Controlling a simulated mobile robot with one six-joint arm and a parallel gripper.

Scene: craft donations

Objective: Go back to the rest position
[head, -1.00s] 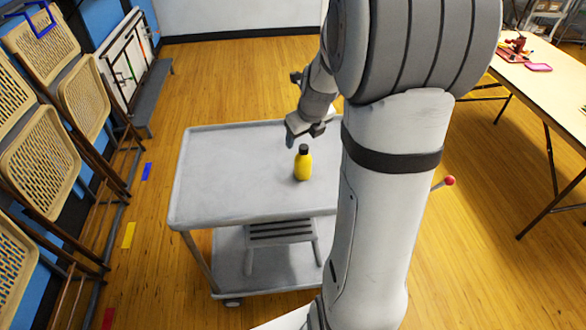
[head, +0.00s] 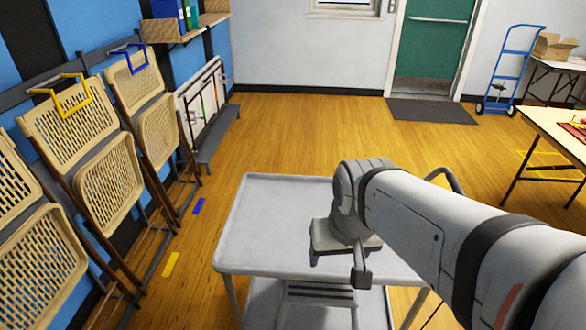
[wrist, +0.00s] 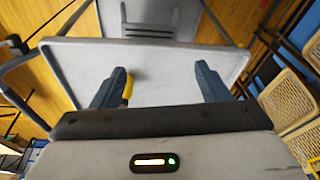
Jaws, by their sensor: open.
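My gripper (wrist: 162,82) is open, its two dark fingers spread apart in the wrist view. In the head view my gripper (head: 361,272) shows only partly, over the front part of the grey cart (head: 265,205). A yellow bottle (wrist: 127,90) shows partly in the wrist view beside the left finger, on the cart's top, which also shows there (wrist: 165,90). The finger covers part of the bottle, and nothing is held between the fingers. In the head view the bottle is not visible.
Folding chairs (head: 110,180) hang along the blue wall at left. A table (head: 555,125) stands at right, with a blue hand truck (head: 507,75) behind it. The wooden floor (head: 300,130) behind the cart is clear.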

